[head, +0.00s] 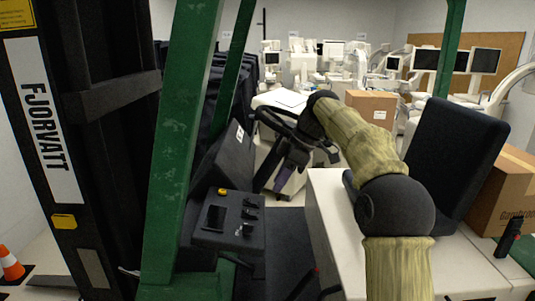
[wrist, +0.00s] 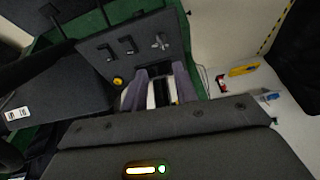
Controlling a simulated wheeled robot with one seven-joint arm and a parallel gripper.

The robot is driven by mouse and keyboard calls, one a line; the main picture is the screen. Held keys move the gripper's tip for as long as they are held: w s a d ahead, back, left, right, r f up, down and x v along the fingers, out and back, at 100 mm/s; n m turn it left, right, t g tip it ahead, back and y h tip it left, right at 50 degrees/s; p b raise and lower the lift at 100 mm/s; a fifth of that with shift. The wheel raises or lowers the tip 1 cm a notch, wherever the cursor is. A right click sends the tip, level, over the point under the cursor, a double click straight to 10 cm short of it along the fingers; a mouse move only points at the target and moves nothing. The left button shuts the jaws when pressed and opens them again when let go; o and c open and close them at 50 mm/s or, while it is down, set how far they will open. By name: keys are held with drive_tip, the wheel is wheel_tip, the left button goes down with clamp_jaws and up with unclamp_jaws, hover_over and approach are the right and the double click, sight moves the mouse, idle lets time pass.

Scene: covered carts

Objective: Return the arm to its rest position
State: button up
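My arm, in a khaki cover with dark joints, reaches from the lower right of the head view up and over to the left. My gripper (head: 285,178) hangs near the black steering wheel (head: 279,132), with its purple-grey fingers pointing down. In the wrist view the two fingers of my gripper (wrist: 160,82) stand apart, with light and dark strips showing between them. I see nothing clearly held. The lever console (wrist: 130,48) with a yellow knob lies beside the fingers in the wrist view. Whether the fingers touch anything is unclear.
Green posts (head: 184,130) and a black mast (head: 85,140) labelled FJORVATT stand at left. A dark seat back (head: 456,150) and a cardboard box (head: 505,195) are at right. The pale housing (head: 335,235) lies below my arm. White equipment carts fill the back.

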drive_tip(key=s+d+f+m+t+h, duration=0.1)
drive_tip(key=s+d+f+m, duration=0.3)
drive_tip(key=s+f+m, duration=0.4)
drive_tip(key=s+d+f+m+t+h, duration=0.1)
drive_tip(key=s+d+f+m+h, duration=0.3)
drive_tip(key=s+f, duration=1.2)
drive_tip(key=s+d+m, duration=0.1)
drive_tip(key=s+m, duration=0.1)
drive_tip(key=m, duration=0.2)
drive_tip(key=shift+s+m, duration=0.35)
drive_tip(key=shift+m, duration=0.05)
drive_tip(key=shift+d, duration=0.1)
